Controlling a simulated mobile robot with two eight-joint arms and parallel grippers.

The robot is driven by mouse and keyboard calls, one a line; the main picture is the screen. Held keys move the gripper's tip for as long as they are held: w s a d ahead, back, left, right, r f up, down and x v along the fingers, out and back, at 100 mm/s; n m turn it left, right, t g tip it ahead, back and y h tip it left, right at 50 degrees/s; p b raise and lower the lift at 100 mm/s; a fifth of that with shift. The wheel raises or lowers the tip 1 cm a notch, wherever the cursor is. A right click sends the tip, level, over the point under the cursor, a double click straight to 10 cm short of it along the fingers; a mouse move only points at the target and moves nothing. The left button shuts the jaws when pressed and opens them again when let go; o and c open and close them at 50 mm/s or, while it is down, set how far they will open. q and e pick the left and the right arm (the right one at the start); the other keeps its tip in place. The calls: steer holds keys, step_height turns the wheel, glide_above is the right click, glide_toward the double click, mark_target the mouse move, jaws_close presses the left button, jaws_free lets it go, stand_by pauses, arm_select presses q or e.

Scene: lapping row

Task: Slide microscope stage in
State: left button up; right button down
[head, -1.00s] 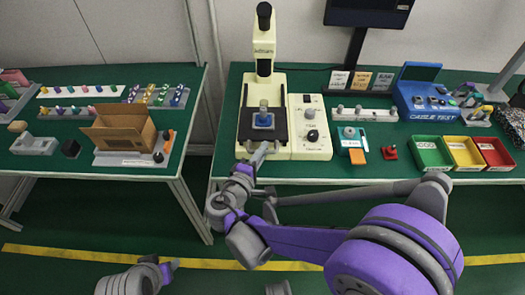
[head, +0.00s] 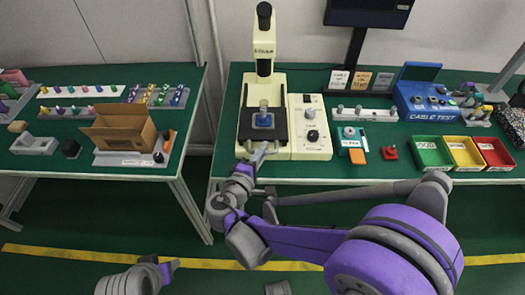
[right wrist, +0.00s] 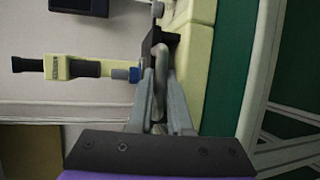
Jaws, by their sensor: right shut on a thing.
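The cream microscope (head: 264,50) stands at the left end of the right bench. Its black stage (head: 245,131) sits low on the base, under the head, with a small blue and grey piece (head: 263,119) on top. My right gripper (head: 262,149) is at the stage's front edge. In the right wrist view, its fingers (right wrist: 160,80) are closed together at the dark stage (right wrist: 151,42); the gripped part is mostly hidden between them. The blue piece (right wrist: 135,74) shows beside the fingers. Part of my left arm shows at the lower left of the head view; its fingers cannot be made out clearly.
A cream control box (head: 310,125) with knobs stands right of the stage. Further right are a teal fixture (head: 352,143), a red piece (head: 389,151), coloured bins (head: 465,155) and a blue cable tester (head: 428,100). A left bench holds an open cardboard box (head: 122,131).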

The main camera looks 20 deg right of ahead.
mark_target(248, 146)
steer(key=w+d, duration=0.1)
steer(key=w, duration=0.2)
steer(key=w+d, duration=0.1)
steer(key=w, duration=0.3)
steer(key=w+d, duration=0.1)
steer(key=w, duration=0.2)
steer(key=shift+w, duration=0.25)
steer(key=shift+w+r, duration=0.1)
steer(key=shift+w, duration=0.1)
steer(key=c, duration=0.8)
jaws_free()
steer(key=shift+w+d, duration=0.1)
steer(key=shift+w, duration=0.05)
steer(key=shift+c, duration=0.2)
steer(key=p+v, duration=0.1)
steer(key=v, duration=1)
